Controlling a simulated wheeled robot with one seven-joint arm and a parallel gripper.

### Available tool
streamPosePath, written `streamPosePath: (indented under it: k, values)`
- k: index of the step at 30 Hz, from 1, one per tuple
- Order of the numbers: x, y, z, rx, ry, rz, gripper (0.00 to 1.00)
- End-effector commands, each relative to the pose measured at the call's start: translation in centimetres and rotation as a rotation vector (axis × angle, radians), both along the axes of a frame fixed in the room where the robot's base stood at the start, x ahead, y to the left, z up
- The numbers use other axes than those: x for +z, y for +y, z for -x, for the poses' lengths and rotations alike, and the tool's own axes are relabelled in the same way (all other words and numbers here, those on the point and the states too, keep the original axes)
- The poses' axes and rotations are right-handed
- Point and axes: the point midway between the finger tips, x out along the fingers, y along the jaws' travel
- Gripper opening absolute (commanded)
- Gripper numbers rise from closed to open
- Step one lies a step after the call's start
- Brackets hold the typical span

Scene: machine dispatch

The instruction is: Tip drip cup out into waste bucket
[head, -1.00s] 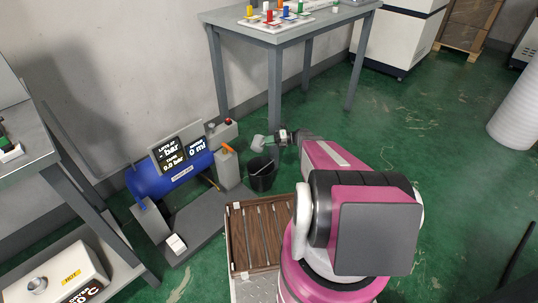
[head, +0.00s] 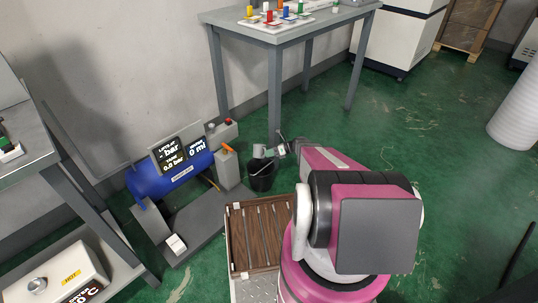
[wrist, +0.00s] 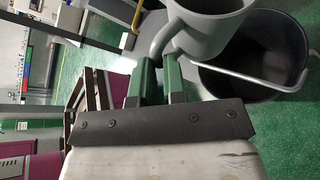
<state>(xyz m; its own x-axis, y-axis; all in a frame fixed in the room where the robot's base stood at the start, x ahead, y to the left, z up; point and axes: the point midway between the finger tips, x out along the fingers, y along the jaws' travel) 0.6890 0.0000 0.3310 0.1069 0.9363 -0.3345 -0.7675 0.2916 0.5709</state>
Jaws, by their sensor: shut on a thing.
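The drip cup (wrist: 205,30) is a grey mug with a side handle, and it also shows small in the head view (head: 259,151). My gripper (wrist: 159,66) has its green-padded fingers shut on the cup's handle; in the head view it (head: 280,149) is just right of the cup. The waste bucket (wrist: 268,92) is black with a thin light bail, and it stands on the floor (head: 262,180). The cup is above the bucket and looks roughly upright in the head view. The cup's inside is hidden.
A blue tank machine with displays (head: 180,172) and a grey post with an orange lever (head: 229,166) stand left of the bucket. A grey table (head: 288,38) is behind. A slatted wooden tray (head: 255,235) is in front. Green floor to the right is open.

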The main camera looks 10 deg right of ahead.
Motion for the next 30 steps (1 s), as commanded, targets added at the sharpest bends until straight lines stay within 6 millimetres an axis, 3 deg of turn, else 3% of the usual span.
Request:
streamPosePath:
  k: [15,30]
  values:
    - [-1.7,0.2,0.5,-0.001,-0.507,0.175,0.0]
    - [-2.1,0.1,0.5,0.0,-0.62,0.213,0.0]
